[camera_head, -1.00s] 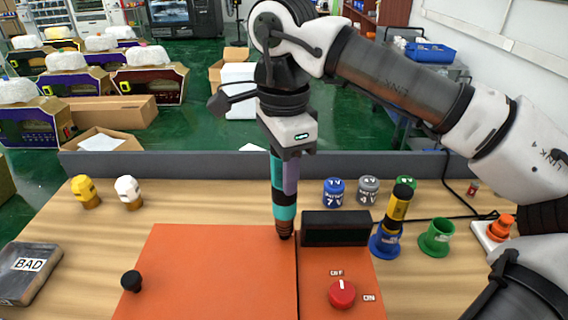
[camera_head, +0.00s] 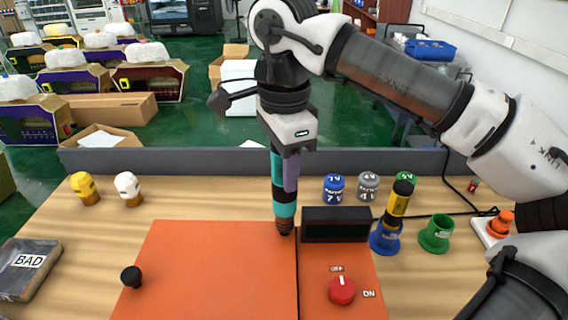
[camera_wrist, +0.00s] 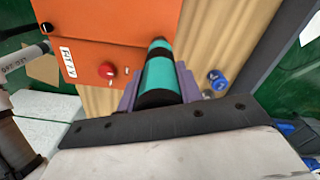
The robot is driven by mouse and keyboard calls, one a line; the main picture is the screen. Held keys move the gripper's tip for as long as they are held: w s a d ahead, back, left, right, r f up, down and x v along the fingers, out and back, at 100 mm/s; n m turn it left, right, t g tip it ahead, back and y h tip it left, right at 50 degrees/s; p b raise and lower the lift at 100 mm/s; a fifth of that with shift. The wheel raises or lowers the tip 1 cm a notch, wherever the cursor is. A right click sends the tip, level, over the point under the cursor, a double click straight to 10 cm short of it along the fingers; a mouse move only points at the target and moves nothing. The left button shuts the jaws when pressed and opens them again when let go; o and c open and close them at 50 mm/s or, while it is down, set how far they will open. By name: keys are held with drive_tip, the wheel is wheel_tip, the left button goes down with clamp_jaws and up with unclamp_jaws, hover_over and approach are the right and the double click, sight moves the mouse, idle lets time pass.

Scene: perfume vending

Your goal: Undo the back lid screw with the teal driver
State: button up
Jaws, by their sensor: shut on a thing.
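My gripper (camera_head: 291,172) is shut on the teal driver (camera_head: 284,210), which has black bands and points straight down. The driver's tip rests at the back edge of the orange lid (camera_head: 210,265), just left of the dark display box. The screw under the tip is hidden. In the wrist view the teal driver (camera_wrist: 159,72) sits between the purple fingers, with the orange panel (camera_wrist: 125,25) beyond it.
A black display box (camera_head: 335,225) and a red knob (camera_head: 342,290) are on the right of the panel. A yellow-black driver (camera_head: 398,205) stands in a blue holder (camera_head: 385,240); the green holder (camera_head: 436,236) is empty. Batteries (camera_head: 334,190) stand behind. A BAD tray (camera_head: 28,270) is left.

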drive_tip(key=shift+f+b, duration=0.65)
drive_tip(key=shift+f, duration=0.2)
idle(5.5)
drive_tip(key=shift+r, duration=0.15)
drive_tip(key=shift+r+p, duration=2.7)
drive_tip(key=shift+r, duration=0.75)
